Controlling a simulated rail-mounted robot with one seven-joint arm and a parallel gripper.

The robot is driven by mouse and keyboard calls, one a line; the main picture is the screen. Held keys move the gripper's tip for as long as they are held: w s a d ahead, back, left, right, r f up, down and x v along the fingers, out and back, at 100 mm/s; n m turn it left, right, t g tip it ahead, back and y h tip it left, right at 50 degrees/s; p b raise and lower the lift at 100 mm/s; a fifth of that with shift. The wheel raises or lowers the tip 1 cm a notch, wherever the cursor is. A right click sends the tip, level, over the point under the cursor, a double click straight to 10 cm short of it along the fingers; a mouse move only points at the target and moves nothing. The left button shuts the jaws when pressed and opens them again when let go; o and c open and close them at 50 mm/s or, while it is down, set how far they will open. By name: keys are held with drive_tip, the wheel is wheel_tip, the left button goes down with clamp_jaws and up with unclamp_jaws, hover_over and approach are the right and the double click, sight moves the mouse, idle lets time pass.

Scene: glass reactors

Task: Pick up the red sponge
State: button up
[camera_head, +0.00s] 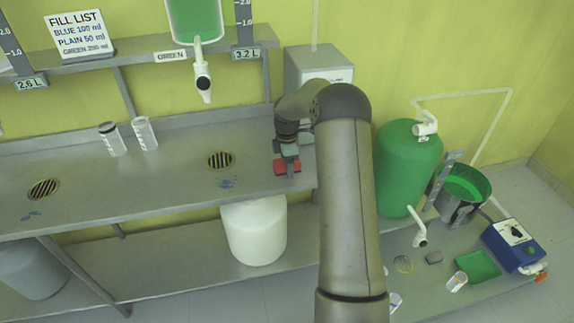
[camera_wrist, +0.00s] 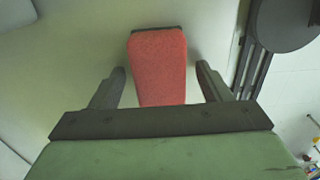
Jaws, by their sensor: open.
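The red sponge (camera_head: 281,167) lies at the right end of the grey metal bench, near its edge. In the wrist view the red sponge (camera_wrist: 158,62) is a red block with a dark far edge, lying lengthwise between the fingers. My gripper (camera_head: 288,168) is over the sponge in the head view and covers part of it. In the wrist view my gripper (camera_wrist: 162,78) is open, one finger on each side of the sponge, with a gap visible on both sides. The near end of the sponge is hidden behind the gripper body.
The metal bench (camera_head: 90,190) has drain grates (camera_head: 220,160) and two bottles (camera_head: 145,134) to the left. A grey box (camera_head: 318,66) stands behind my gripper. A green tank (camera_head: 405,170) stands at right, lower down. The bench's right edge is close to the sponge.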

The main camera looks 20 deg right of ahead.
drive_tip(key=c, duration=1.1)
drive_tip(key=shift+r, duration=0.1)
